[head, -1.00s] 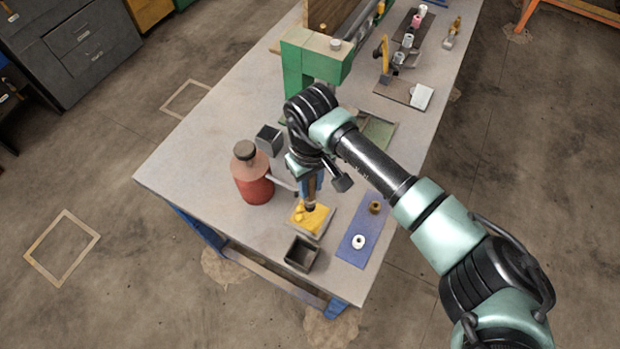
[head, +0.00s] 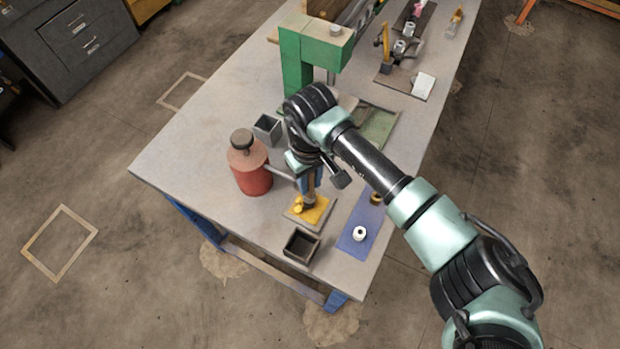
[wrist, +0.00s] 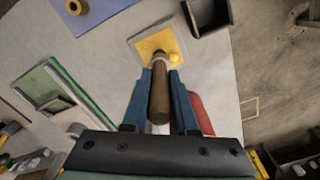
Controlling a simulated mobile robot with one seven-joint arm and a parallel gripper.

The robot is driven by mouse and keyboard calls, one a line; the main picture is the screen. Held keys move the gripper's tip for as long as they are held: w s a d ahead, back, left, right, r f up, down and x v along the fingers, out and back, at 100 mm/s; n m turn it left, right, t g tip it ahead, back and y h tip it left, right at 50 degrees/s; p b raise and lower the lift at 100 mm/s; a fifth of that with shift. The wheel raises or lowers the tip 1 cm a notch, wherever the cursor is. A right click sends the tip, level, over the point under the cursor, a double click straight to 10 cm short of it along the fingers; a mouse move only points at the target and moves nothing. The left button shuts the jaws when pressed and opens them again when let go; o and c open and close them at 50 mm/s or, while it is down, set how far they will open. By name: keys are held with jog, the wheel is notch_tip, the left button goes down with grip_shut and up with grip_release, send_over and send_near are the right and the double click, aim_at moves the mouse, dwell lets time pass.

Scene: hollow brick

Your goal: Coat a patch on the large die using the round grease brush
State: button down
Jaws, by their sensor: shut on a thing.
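My gripper (head: 309,184) points down and is shut on the round grease brush, whose brown handle (wrist: 160,97) lies between the blue fingers in the wrist view. The brush's lower end is over the yellow grease (head: 322,211) on a small square tray (head: 296,217). It appears to touch the grease, but the bristles are mostly hidden. The grease also shows in the wrist view (wrist: 153,42). I cannot tell for sure which thing is the large die; a dark open hollow block (head: 301,245) stands in front of the tray, and a grey one (head: 267,128) stands behind the red can.
The red can (head: 252,178) with a dark cap stands close left of my gripper. A blue mat (head: 352,240) with a white ring (head: 359,233) and a brown ring (head: 376,198) lies right. A green press (head: 300,50) stands behind. The table's left part is clear.

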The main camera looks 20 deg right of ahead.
jog(key=shift+s+f+b, duration=0.1)
jog(key=shift+f+b, duration=0.6)
jog(key=shift+f, duration=0.05)
dwell(1.7)
jog(key=shift+r, duration=0.1)
jog(key=shift+r+p, duration=2.2)
jog(key=shift+r, duration=1.3)
